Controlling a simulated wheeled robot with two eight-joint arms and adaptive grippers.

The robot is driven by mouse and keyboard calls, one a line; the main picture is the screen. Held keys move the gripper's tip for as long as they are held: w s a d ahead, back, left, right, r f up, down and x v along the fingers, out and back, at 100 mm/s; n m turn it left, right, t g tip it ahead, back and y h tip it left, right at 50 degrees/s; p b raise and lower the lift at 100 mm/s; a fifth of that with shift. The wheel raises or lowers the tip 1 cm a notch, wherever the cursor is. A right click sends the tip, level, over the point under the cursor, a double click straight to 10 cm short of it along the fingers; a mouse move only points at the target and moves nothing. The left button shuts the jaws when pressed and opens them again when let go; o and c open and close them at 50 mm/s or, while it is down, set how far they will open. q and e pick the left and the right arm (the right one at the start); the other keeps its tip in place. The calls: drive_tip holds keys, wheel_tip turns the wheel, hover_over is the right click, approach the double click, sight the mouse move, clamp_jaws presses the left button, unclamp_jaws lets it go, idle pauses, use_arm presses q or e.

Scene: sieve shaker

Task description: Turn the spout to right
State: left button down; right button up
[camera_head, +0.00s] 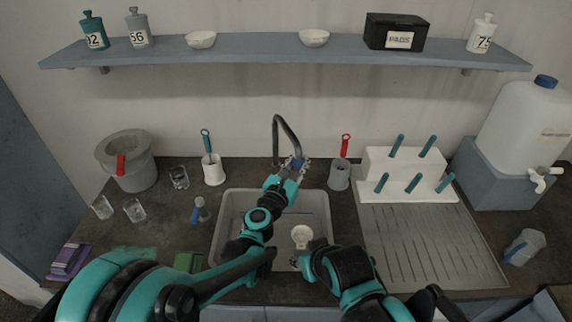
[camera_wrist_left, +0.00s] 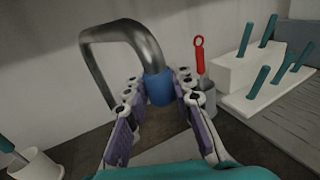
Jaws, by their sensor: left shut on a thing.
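The spout (camera_head: 276,133) is a bent grey metal pipe that rises behind the sink (camera_head: 223,215) and curves over to the right in the head view. Its blue tip (camera_head: 298,163) points down. My left gripper (camera_head: 297,167) is shut on the spout near this tip. In the left wrist view the spout (camera_wrist_left: 125,32) arches from the left, and its blue tip (camera_wrist_left: 158,90) sits between the two purple-padded fingers (camera_wrist_left: 160,108). My right gripper (camera_head: 298,262) is low over the front of the sink; its fingers are too small and dark to read.
A white round piece (camera_head: 302,234) lies in the sink. A brush holder (camera_head: 339,177) with a red-handled brush stands right of the spout, and a white one (camera_head: 213,170) left. A white rack (camera_head: 408,168) and grooved drainer (camera_head: 430,240) fill the right. A shelf (camera_head: 285,53) runs above.

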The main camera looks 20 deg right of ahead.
use_arm(q)
drive_tip(key=shift+s+d, duration=0.1)
drive_tip(key=shift+d, duration=1.35)
drive_tip(key=c, duration=1.7)
unclamp_jaws()
drive_tip(key=shift+c, duration=0.2)
drive_tip(key=o, duration=0.5)
drive_tip(key=shift+s+d, duration=0.1)
drive_tip(key=shift+s, duration=0.05)
drive_tip(key=shift+c, duration=0.2)
drive_tip(key=v, duration=1.2)
